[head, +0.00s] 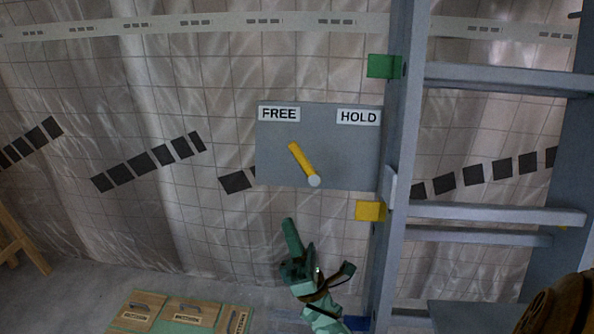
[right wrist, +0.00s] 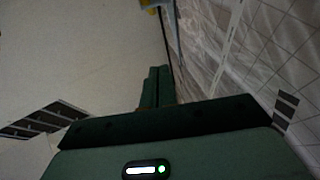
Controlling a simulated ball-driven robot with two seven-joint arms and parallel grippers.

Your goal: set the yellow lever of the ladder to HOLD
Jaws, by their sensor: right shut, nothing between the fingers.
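The yellow lever (head: 301,159) sits on a grey plate (head: 340,150) fixed beside the ladder (head: 398,150). Its round pivot is at the lower end, and the lever tilts up and to the left, towards the FREE label (head: 279,114). The HOLD label (head: 358,117) is at the plate's upper right. My right gripper (head: 289,222) is shut and empty, below the plate and apart from the lever in the picture. Its closed fingers (right wrist: 157,86) also show in the right wrist view. My left gripper is not in view.
A green tag (head: 382,66) and a yellow tag (head: 370,211) stick out from the ladder's left rail. Boxes with handles (head: 180,313) stand on the floor at the bottom left. Draped plastic sheeting (head: 180,120) hangs behind. The space left of the plate looks clear.

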